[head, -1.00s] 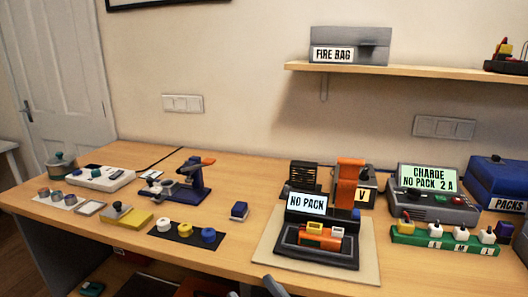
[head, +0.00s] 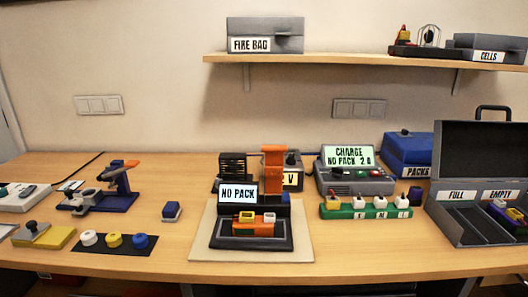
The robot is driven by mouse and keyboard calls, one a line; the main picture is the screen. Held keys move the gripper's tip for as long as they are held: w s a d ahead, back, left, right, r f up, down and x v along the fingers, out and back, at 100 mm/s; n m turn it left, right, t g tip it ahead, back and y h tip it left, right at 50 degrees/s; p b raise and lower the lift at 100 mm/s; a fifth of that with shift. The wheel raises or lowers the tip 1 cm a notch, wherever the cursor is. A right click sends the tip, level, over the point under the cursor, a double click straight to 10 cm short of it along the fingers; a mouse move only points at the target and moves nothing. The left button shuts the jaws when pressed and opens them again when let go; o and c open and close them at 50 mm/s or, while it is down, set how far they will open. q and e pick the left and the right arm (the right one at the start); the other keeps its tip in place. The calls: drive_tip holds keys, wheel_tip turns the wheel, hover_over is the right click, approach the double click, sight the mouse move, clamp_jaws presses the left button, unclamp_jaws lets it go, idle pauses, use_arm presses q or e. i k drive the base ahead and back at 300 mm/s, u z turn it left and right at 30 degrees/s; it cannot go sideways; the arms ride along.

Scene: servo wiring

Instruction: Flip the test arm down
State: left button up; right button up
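An orange arm (head: 273,168) stands upright at the back of a black tester (head: 250,243), and it looks like the test arm. The tester's small screen (head: 238,194) reads "NO PACK". An orange and white part with a yellow block (head: 246,217) sits low in the tester, in front of the raised arm. The tester rests on a pale board (head: 206,250) on the wooden table. Neither gripper can be made out in the head view.
A charger (head: 354,178) and a green strip (head: 365,212) with several white-topped plugs stand right of the tester. An open grey case (head: 466,165) is at far right. A blue stand with an orange lever (head: 125,166) is at left.

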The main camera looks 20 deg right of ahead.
sight(274, 154)
drive_tip(key=u, duration=2.3)
drive_tip(key=k, duration=1.05)
drive_tip(key=z, duration=2.05)
